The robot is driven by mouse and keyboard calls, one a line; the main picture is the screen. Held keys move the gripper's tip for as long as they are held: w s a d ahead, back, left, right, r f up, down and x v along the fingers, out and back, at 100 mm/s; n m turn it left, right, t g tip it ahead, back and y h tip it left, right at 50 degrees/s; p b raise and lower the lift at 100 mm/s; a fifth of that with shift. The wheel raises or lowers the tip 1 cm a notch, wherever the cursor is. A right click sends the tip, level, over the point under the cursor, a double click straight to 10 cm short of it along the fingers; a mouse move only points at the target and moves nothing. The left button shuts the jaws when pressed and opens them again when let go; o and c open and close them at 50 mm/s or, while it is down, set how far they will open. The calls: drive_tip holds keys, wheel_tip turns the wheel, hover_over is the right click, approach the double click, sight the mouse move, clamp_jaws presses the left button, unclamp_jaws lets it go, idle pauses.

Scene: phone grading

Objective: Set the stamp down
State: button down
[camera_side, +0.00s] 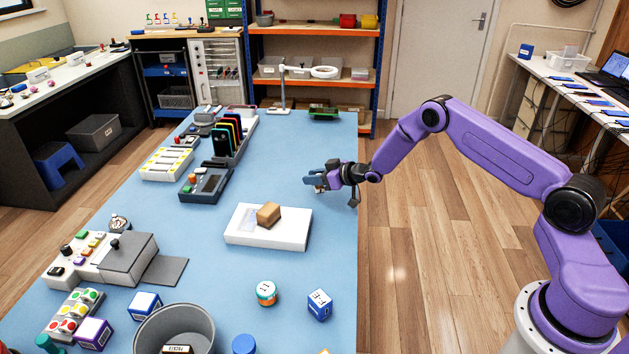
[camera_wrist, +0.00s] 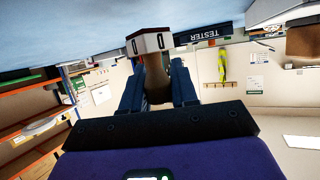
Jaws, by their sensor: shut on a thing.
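My gripper (camera_side: 317,181) is over the far right part of the blue table, near its right edge, pointing left in the side view. In the wrist view my gripper (camera_wrist: 157,82) is shut on the stamp (camera_wrist: 151,43). The stamp's brown handle is between the two dark blue fingers. Its block, with a white and dark red face bearing dark marks, sticks out beyond the fingertips. In the side view the stamp is too small and covered to make out well. I cannot tell its exact height above the blue table (camera_side: 225,290).
A white slab (camera_side: 260,240) with a brown block (camera_side: 268,214) lies nearer the camera. A dark rack of phones (camera_side: 228,140), a dark device (camera_side: 205,184) and a grey box (camera_side: 130,259) stand left. A blue box (camera_side: 319,304) is in front. The table around the gripper is clear.

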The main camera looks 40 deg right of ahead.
drive_tip(key=shift+f, duration=0.55)
drive_tip(key=shift+f, duration=0.3)
drive_tip(key=shift+f, duration=0.25)
drive_tip(key=c, duration=0.9)
unclamp_jaws()
drive_tip(key=shift+s+f, duration=0.1)
drive_tip(key=shift+f, duration=0.05)
drive_tip(key=shift+o, duration=0.2)
